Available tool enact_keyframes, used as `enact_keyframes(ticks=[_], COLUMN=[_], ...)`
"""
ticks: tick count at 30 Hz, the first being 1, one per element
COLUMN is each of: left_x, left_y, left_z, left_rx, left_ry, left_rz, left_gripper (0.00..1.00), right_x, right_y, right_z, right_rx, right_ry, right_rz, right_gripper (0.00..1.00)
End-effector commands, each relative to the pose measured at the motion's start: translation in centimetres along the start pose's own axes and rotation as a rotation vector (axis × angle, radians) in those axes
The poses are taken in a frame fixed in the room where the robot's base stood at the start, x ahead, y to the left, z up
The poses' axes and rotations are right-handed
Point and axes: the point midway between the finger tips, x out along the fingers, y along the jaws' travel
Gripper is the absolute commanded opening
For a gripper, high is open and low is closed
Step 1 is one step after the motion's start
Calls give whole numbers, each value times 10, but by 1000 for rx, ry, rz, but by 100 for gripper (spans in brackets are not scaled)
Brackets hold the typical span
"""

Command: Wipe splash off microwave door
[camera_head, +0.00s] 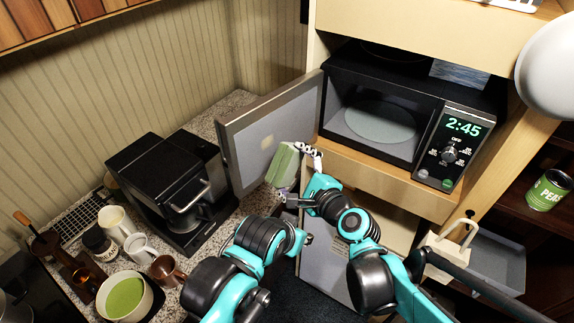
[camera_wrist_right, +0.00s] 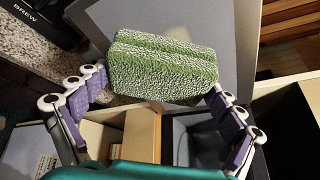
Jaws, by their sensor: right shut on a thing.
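The microwave (camera_head: 395,110) stands in the wooden cabinet with its door (camera_head: 235,140) swung open to the left. A faint yellowish patch (camera_head: 267,143) shows on the door's inner face. My right gripper (camera_head: 303,158) is shut on a green sponge (camera_head: 284,165), just in front of the door's lower right part. In the right wrist view the sponge (camera_wrist_right: 165,68) sits between both fingers, with the grey door panel behind it; I cannot tell whether they touch. My left arm reaches in low at the centre; its gripper (camera_head: 306,238) is small and partly hidden, its fingers unclear.
A black coffee maker (camera_head: 172,190) stands on the granite counter left of the door. Several mugs and a bowl of green liquid (camera_head: 126,298) stand at the lower left. A green can (camera_head: 548,190) is on the right shelf. The microwave cavity holds a round plate (camera_head: 380,122).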

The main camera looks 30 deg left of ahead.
Motion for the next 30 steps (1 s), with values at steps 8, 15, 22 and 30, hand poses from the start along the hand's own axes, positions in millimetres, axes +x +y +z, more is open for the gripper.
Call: enact_keyframes(ticks=[8,15,22,30], left_x=[0,-2,-3,-3], left_y=[0,0,0,0], left_z=[0,-2,-2,-2], left_rx=[0,0,0,0], left_ry=[0,0,0,0], left_rz=[0,0,0,0], left_gripper=[34,34,34,34], right_x=[-3,-22,-28,-27], right_y=[0,-1,0,0], right_z=[-1,-10,-12,-12], right_rx=[1,2,0,0], right_ry=[1,2,0,0], right_rz=[-1,-1,-1,-1], right_gripper=[71,71,71,71])
